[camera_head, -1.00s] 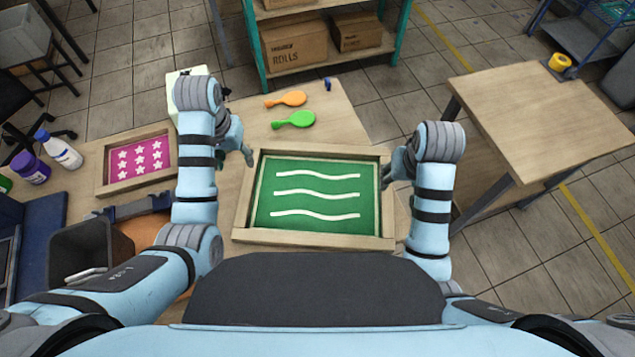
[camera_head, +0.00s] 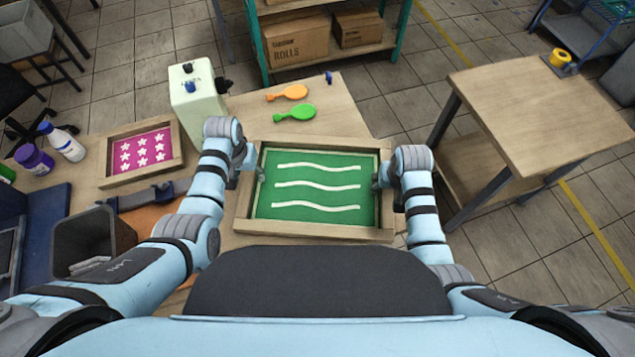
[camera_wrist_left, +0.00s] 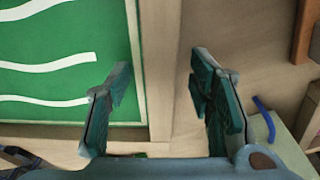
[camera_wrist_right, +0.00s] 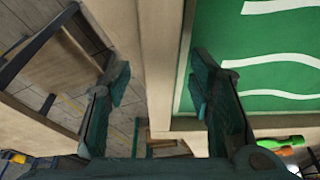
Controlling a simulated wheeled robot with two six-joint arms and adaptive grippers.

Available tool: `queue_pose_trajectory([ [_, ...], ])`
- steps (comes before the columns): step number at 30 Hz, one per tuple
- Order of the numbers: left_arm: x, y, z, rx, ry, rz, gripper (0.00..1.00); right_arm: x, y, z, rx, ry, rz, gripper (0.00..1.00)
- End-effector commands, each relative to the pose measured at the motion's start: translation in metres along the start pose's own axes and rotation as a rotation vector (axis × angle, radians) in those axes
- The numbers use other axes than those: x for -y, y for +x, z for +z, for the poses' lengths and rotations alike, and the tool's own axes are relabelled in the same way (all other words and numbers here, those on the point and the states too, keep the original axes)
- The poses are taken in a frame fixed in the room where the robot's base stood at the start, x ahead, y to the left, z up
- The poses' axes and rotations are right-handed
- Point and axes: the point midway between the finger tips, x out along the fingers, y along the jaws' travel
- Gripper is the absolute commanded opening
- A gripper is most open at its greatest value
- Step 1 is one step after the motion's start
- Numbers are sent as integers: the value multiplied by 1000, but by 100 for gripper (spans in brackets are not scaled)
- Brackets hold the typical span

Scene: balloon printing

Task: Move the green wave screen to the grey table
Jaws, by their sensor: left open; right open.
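The green wave screen (camera_head: 315,205), a wooden frame with green mesh and white wavy lines, lies flat on the wooden work table in front of me. My left gripper (camera_head: 253,172) is open at its left rim; in the left wrist view the rim (camera_wrist_left: 158,75) runs between the spread fingers (camera_wrist_left: 160,80). My right gripper (camera_head: 385,180) is open at the right rim; in the right wrist view that rim (camera_wrist_right: 160,65) runs between the fingers (camera_wrist_right: 160,78). Contact cannot be told. A separate table (camera_head: 545,105) with a wooden top and grey legs stands at right.
A pink star screen (camera_head: 143,155), bottles (camera_head: 65,143), a dark bin (camera_head: 90,240) and a pale machine (camera_head: 198,100) are on the left.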

Motion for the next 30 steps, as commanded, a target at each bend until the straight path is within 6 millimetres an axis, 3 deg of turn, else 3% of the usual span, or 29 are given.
queue_pose_trajectory([
  [12, 0, 9, 0, -1, 0, 0, 47, 0, 9, 0, 0, 0, 0, 47],
  [21, 0, 9, 0, -1, 0, 0, 0, 0, 9, 0, 0, 0, 0, 0],
  [30, 0, 9, 0, -1, 0, 0, 0, 0, 9, 0, 0, 0, 0, 0],
])
